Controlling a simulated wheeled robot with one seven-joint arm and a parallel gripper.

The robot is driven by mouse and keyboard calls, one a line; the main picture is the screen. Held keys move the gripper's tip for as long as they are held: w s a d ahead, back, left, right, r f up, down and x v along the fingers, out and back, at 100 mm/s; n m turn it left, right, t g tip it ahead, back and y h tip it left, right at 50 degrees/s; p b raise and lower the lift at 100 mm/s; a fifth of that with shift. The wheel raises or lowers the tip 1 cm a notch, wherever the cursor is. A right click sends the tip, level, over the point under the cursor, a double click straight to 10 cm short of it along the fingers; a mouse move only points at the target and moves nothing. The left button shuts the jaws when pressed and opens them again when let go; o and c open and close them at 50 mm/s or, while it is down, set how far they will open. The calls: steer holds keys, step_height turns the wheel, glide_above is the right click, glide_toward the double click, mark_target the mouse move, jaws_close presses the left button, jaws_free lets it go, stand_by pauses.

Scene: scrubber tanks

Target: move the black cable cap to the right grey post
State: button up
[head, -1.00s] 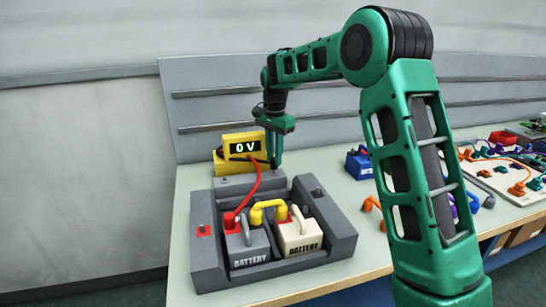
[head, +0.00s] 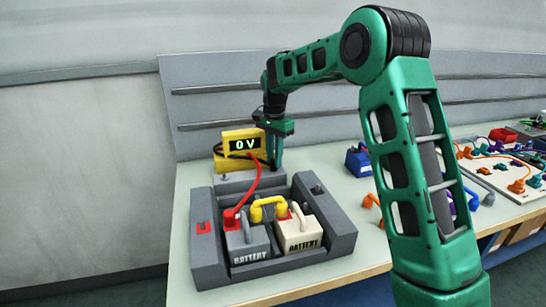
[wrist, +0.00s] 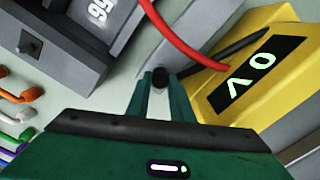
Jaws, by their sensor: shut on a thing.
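The black cable cap (wrist: 159,78) is held between the fingertips of my gripper (wrist: 160,82) in the wrist view. Its black cable runs right to the yellow meter (wrist: 262,68). In the head view my gripper (head: 275,168) is behind the grey battery tray, just right of the meter (head: 241,145), which reads 0 V; the cap is too small to make out there. The right grey post (head: 317,188) stands bare on the tray's back right corner and also shows at upper left in the wrist view (wrist: 30,44). The cap is apart from it.
The grey tray (head: 345,240) holds a grey battery (head: 246,242) and a cream battery (head: 299,232), joined by a yellow link (head: 265,205). A red cable (head: 256,187) arcs from the meter to the grey battery. A blue box (head: 357,162) stands right of my gripper.

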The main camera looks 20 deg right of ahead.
steer(key=shift+f, duration=0.1)
steer(key=o, duration=1.5)
steer(key=shift+o, duration=0.2)
steer(key=shift+r, duration=4.3)
